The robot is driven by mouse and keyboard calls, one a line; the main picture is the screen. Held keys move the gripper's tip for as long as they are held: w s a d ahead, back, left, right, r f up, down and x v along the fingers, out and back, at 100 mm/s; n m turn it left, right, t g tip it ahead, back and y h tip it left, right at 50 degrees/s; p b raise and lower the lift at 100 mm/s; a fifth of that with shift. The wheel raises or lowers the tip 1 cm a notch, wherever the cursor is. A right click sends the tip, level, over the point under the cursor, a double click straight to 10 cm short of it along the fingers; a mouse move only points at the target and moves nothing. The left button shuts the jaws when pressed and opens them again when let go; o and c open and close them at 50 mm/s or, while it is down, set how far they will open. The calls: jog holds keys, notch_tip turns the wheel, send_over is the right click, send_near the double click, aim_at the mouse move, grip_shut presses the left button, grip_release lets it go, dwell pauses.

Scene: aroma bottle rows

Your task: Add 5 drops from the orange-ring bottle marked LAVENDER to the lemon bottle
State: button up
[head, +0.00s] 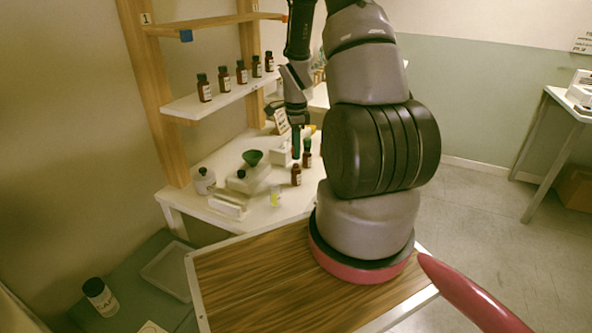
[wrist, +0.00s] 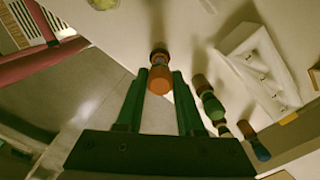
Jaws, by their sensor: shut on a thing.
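In the wrist view my gripper (wrist: 160,82) has its two dark green fingers on either side of a bottle with an orange top (wrist: 159,80). They are shut on it, and its darker body shows just beyond. In the head view my gripper (head: 296,157) points down above a brown bottle with a white label (head: 296,177), standing upright or nearly so at the table's front. Its label is too small to read. Other small brown bottles (head: 307,158) stand just behind it. I cannot tell which bottle is lemon.
Several brown bottles line the shelf (head: 225,96). A white rack (wrist: 262,65) lies right of my gripper.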

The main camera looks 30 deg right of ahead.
jog(key=shift+r, duration=3.1)
jog(key=shift+a, duration=0.15)
